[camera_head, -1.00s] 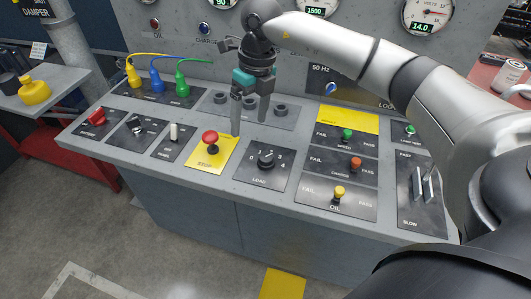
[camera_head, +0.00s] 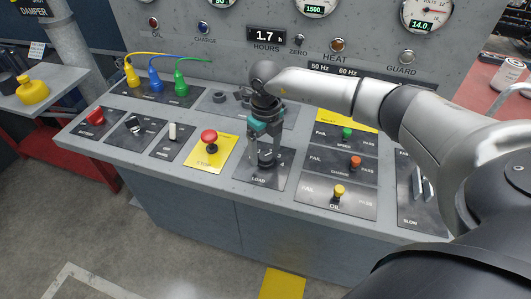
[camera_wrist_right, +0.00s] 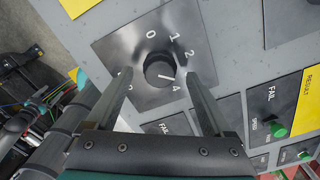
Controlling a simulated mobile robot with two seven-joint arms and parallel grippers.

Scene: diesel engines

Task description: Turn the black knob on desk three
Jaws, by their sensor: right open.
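A black round knob (camera_wrist_right: 158,68) sits on a dark LOAD plate (camera_head: 262,181) near the front edge of the grey desk. In the right wrist view the plate bears digits around the knob, and a pale mark at the knob's lower right points toward the 4. My right gripper (camera_wrist_right: 157,76) is open, its two fingers on either side of the knob; whether they touch it I cannot tell. In the head view the right gripper (camera_head: 265,157) is over the knob and largely hides it. My left gripper is not in view.
A red STOP button (camera_head: 209,136) on a yellow plate stands just left. Yellow (camera_head: 339,191), orange (camera_head: 355,162) and green (camera_head: 347,132) controls stand right. Another dark knob (camera_head: 134,125) is farther left. A gauge panel (camera_head: 220,50) rises behind.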

